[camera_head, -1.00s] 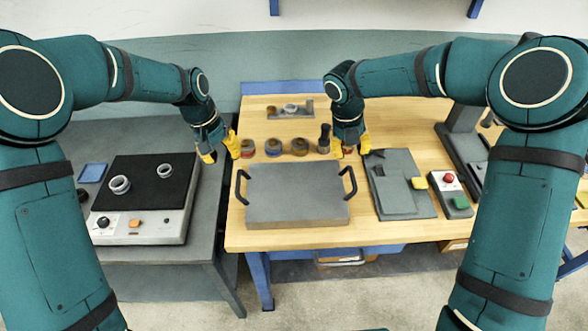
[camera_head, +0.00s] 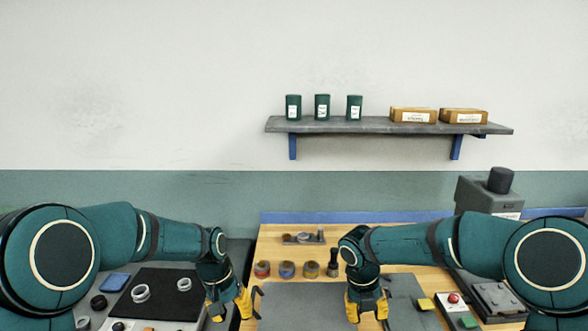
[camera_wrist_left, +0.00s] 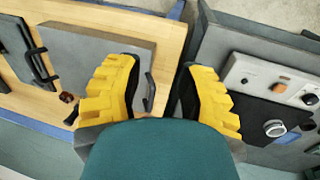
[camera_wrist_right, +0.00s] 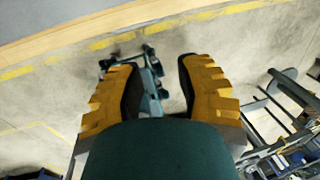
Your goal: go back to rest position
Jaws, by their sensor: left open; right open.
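My left gripper (camera_head: 231,304) is at the lower middle of the head view, over the left edge of the wooden table. In the left wrist view its yellow fingers (camera_wrist_left: 158,88) are apart with nothing between them. The grey plate (camera_wrist_left: 95,55) with black handles lies below it to one side. My right gripper (camera_head: 367,306) is over the table, right of the grey plate in the head view. In the right wrist view its fingers (camera_wrist_right: 155,88) are apart and empty, with floor behind them.
A black mat (camera_head: 158,296) with two metal rings is on the left bench. Several small jars (camera_head: 286,269) stand on the table, with a red-and-green button box (camera_head: 455,309) at right. A wall shelf (camera_head: 390,126) holds green cans and cardboard boxes.

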